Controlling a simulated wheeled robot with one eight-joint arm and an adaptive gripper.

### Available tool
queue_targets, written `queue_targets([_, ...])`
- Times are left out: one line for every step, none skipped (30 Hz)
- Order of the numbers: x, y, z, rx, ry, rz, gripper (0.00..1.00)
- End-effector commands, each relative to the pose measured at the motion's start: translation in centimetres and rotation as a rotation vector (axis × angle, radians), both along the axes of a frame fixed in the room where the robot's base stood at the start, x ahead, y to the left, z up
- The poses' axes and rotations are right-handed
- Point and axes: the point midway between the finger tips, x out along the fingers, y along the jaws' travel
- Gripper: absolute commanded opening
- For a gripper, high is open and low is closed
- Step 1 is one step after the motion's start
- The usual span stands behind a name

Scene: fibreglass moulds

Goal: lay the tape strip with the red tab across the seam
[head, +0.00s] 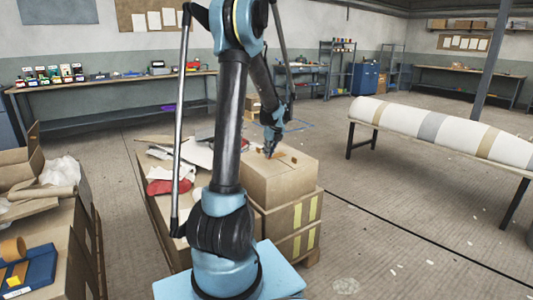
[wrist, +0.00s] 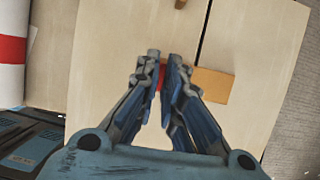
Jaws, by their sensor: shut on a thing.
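A closed cardboard box (head: 285,182) stands on another box in the head view. In the wrist view the seam (wrist: 205,30) runs as a dark line down the pale box top (wrist: 120,35). My gripper (wrist: 166,76) is over the box top, its fingers shut on the red tab (wrist: 158,79) of the tape strip. The orange-tan tape strip (wrist: 213,86) reaches right from the fingers and crosses the seam line in the picture. I cannot tell if it touches the cardboard. The fingers hide part of the strip and seam. In the head view my gripper (head: 270,153) is small.
A small brown piece (wrist: 180,3) lies at the wrist view's top edge. A white and red item (wrist: 12,50) is at left. A table with a striped roll (head: 450,133) stands right; floor between is mostly clear.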

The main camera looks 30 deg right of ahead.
Motion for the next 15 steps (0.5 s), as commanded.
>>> queue_targets([0.01,-0.01,-0.09,0.0,0.0,0.0,0.0])
queue_targets([0.0,-0.01,-0.14,0.0,0.0,0.0,0.0])
queue_targets([0.0,-0.01,-0.22,0.0,0.0,0.0,0.0])
queue_targets([0.01,-0.01,-0.26,0.0,0.0,0.0,0.0])
queue_targets([0.01,-0.01,-0.31,0.0,0.0,0.0,0.0])
queue_targets([0.01,-0.01,-0.38,0.0,0.0,0.0,0.0])
queue_targets([0.01,-0.01,-0.43,0.0,0.0,0.0,0.0])
queue_targets([0.0,-0.01,-0.48,0.0,0.0,0.0,0.0])
queue_targets([0.0,-0.01,-0.54,0.0,0.0,0.0,0.0])
queue_targets([0.0,-0.01,-0.6,0.0,0.0,0.0,0.0])
queue_targets([0.0,-0.01,-0.64,0.0,0.0,0.0,0.0])
queue_targets([0.0,0.0,-0.7,0.0,0.0,0.0,0.0])
queue_targets([0.0,0.0,-0.76,0.0,0.0,0.0,0.0])
queue_targets([0.01,0.0,-0.8,0.0,0.0,0.0,0.0])
queue_targets([0.0,0.0,-0.84,0.0,0.0,0.0,0.0])
